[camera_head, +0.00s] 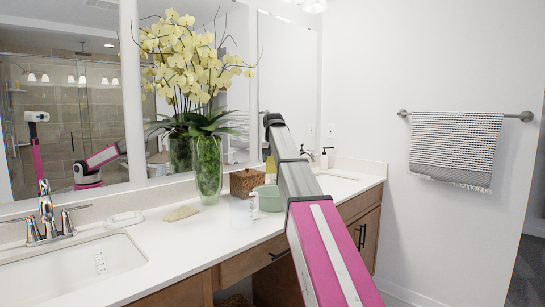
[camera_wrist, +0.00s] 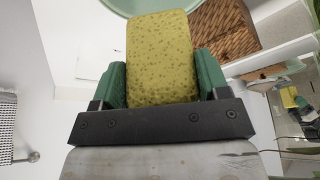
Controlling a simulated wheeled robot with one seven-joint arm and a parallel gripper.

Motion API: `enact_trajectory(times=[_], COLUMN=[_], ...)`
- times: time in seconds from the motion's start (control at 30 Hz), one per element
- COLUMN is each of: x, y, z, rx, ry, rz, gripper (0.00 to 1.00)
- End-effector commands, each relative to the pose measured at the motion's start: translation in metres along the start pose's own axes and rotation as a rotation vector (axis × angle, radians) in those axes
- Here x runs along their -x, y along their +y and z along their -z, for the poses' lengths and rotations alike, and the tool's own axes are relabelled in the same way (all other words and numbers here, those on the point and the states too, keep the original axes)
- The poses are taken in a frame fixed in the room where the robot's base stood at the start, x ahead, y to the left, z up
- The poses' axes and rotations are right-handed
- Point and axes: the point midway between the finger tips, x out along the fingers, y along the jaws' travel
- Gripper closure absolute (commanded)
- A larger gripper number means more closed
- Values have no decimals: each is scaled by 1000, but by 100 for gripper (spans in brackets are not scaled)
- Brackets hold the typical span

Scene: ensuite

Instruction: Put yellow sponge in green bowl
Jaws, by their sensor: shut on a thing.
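The yellow sponge (camera_wrist: 160,55) stands out between the green fingers of my gripper (camera_wrist: 161,75) in the wrist view. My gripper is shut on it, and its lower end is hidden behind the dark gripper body. The green bowl (camera_head: 269,200) sits on the white counter beside the wicker box in the head view, partly hidden by my arm. Its pale green rim shows at the top edge of the wrist view (camera_wrist: 118,7), beyond the sponge's far end. In the head view my arm reaches over the counter, and my gripper is mostly hidden behind it near the bowl.
A wicker box (camera_head: 245,182) stands left of the bowl, close to it. A glass vase of yellow orchids (camera_head: 208,168) is further left. A clear container (camera_head: 254,203) stands in front of the box. A flat beige item (camera_head: 181,213) lies on the counter (camera_head: 215,228).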

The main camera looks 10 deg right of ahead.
Motion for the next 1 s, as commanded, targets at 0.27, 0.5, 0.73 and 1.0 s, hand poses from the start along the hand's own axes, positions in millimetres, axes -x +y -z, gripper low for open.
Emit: enact_trajectory(times=[0.27,0.5,0.73,1.0], x=[-27,-50,-71,-88], y=[0,0,0,0], z=[-12,-21,-30,-37], rx=[0,0,0,0], ry=[-1,-1,-2,-1], rz=[0,0,0,0], gripper=[54,54,54,54])
